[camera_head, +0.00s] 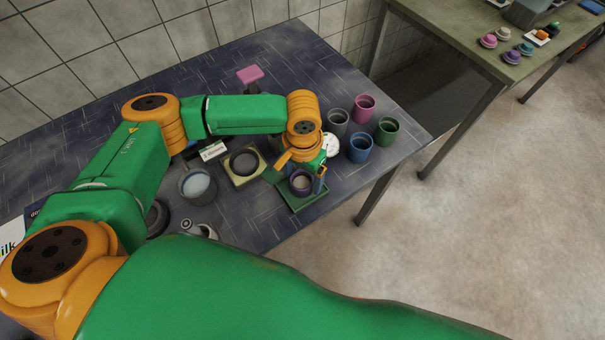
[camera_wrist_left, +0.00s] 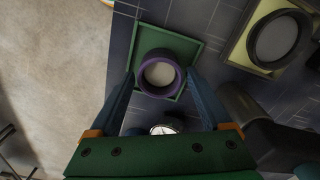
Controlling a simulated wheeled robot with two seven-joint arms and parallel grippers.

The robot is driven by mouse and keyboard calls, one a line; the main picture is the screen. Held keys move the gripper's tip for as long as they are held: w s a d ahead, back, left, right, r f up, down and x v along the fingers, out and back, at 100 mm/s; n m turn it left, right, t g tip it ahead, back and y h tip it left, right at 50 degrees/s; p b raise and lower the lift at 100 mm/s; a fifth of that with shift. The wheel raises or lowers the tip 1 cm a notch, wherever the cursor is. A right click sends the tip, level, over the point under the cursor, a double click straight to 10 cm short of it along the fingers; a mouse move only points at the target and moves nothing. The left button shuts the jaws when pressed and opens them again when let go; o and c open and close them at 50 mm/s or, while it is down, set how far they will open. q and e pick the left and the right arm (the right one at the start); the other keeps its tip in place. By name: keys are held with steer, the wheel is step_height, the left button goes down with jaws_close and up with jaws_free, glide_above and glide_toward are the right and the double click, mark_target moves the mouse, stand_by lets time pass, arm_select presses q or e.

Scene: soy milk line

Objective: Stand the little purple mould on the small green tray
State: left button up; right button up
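The little purple mould (camera_head: 301,186) is a round cup with a pale inside. It appears upright on the small green tray (camera_head: 312,203), near the table's front edge. In the left wrist view the mould (camera_wrist_left: 147,84) is over the lower part of the tray (camera_wrist_left: 193,47), though its exact contact with the tray is hidden. My left gripper (camera_wrist_left: 160,74) has one finger on each side of the mould, with a narrow gap showing on both sides. It is open. In the head view the left gripper (camera_head: 304,172) is right above and around the mould. My right gripper is out of view.
Grey (camera_head: 338,121), pink (camera_head: 364,107), blue (camera_head: 360,148) and green (camera_head: 387,130) cups stand right of the tray, near a white round dial (camera_head: 330,145). A pale square block with a dark ring (camera_head: 243,181) and a pot of white liquid (camera_head: 197,184) stand left.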

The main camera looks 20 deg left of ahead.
mark_target(302, 187)
arm_select(q)
step_height(302, 187, up, 12)
steer(key=shift+r, duration=0.2)
stand_by(0.4)
steer(key=shift+f, duration=0.1)
